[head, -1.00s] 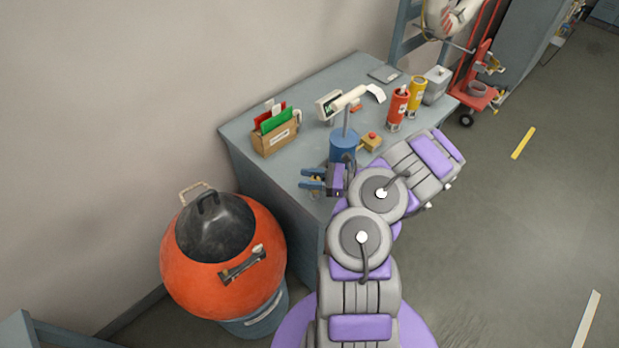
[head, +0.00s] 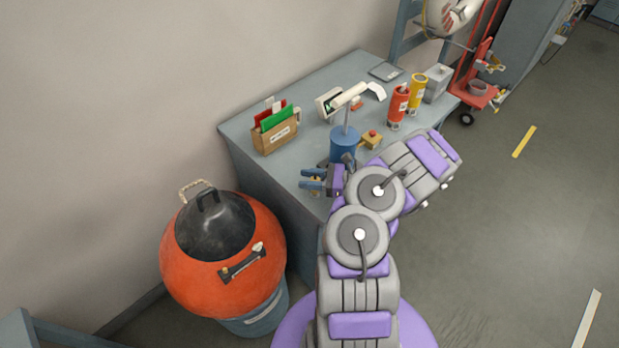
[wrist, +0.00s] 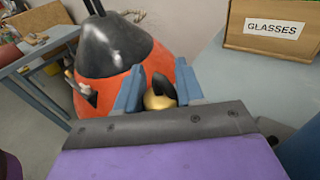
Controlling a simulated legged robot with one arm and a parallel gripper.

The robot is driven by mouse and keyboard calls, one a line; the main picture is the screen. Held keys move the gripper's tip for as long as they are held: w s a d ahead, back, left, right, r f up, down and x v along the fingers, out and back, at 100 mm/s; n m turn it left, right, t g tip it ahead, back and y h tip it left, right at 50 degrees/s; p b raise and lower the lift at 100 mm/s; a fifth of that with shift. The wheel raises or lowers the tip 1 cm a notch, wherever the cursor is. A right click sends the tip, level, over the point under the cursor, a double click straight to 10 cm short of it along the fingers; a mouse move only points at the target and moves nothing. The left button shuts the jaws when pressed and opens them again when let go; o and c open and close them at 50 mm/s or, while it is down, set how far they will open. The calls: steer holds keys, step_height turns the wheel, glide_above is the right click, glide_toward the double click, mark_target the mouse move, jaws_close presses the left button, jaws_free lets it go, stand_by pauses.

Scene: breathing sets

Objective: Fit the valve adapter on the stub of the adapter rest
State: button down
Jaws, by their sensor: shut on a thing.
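My gripper (head: 313,181) points left over the near left part of the grey-blue table (head: 240,128). Its two blue fingers are shut on a brass-coloured piece, the valve adapter (head: 315,187). In the wrist view the adapter (wrist: 155,102) shows between the fingers (wrist: 158,85), with a dark part at its far end. Its lower side is hidden by the gripper body. I cannot pick out the adapter rest or its stub for certain; my arm hides part of the table.
A blue cylinder with a post (head: 344,146), a yellow block with a red knob (head: 371,138), a GLASSES box (head: 275,139), and red (head: 398,105) and yellow (head: 416,92) canisters stand on the table. An orange bin (head: 225,270) stands left of it. The table's front left is clear.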

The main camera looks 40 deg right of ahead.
steer(key=shift+f+b, duration=0.5)
steer(key=shift+f, duration=0.45)
steer(key=c, duration=0.6)
jaws_free()
steer(key=p+v, duration=0.2)
steer(key=v, duration=1.5)
steer(key=shift+s+d, duration=0.1)
steer(key=shift+d, duration=0.1)
